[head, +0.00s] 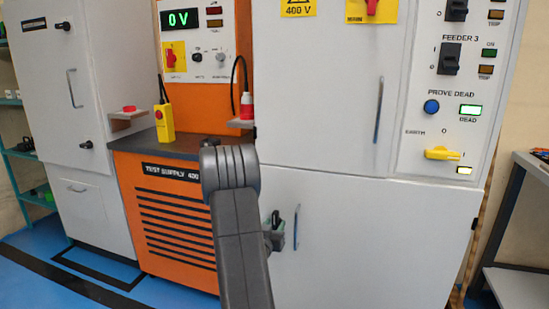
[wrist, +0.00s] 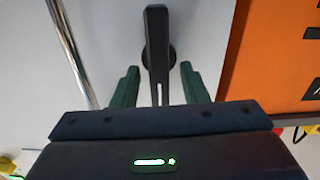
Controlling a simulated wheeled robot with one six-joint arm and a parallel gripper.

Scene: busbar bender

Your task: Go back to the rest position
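My gripper (wrist: 159,67) is open in the wrist view, with its two green fingers apart. A black lever handle (wrist: 157,30) on a light grey door stands between the fingers, with a visible gap on each side. In the head view my dark grey arm reaches to the lower door (head: 365,245) of the grey cabinet. The arm hides most of the gripper there; only a small dark part shows beside the arm at the door's left edge.
A vertical bar handle (head: 296,228) is close to the right of my gripper; it also shows in the wrist view (wrist: 72,45). The orange test supply cabinet (head: 165,215) stands to the left. A grey workbench (head: 515,285) is at the right edge. Blue floor shows at lower left.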

